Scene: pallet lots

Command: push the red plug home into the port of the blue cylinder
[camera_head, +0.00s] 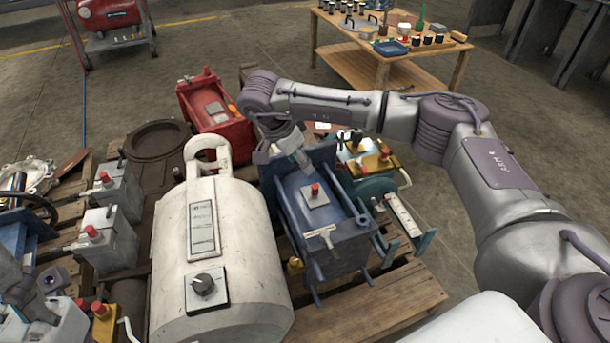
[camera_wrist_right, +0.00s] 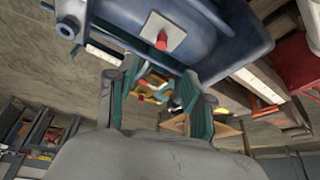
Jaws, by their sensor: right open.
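The blue cylinder (camera_head: 337,232) lies in a blue frame on the pallet, right of the big white tank. A red plug (camera_head: 315,189) stands upright from a pale square plate on its top. How deep it sits in the port I cannot tell. My right gripper (camera_head: 290,160) is above the far end of the blue housing, behind the plug and apart from it. In the right wrist view its two fingers (camera_wrist_right: 157,100) are spread with nothing between them. There the red plug (camera_wrist_right: 161,41) and the blue body (camera_wrist_right: 215,45) show beyond the fingers.
The white tank (camera_head: 220,260) with a loop handle stands close on the left. A red unit (camera_head: 208,105) is behind. A teal machine with a yellow top (camera_head: 372,165) stands close on the right. Grey boxes with red plugs (camera_head: 110,235) are at left. Bare pallet boards (camera_head: 390,305) lie in front.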

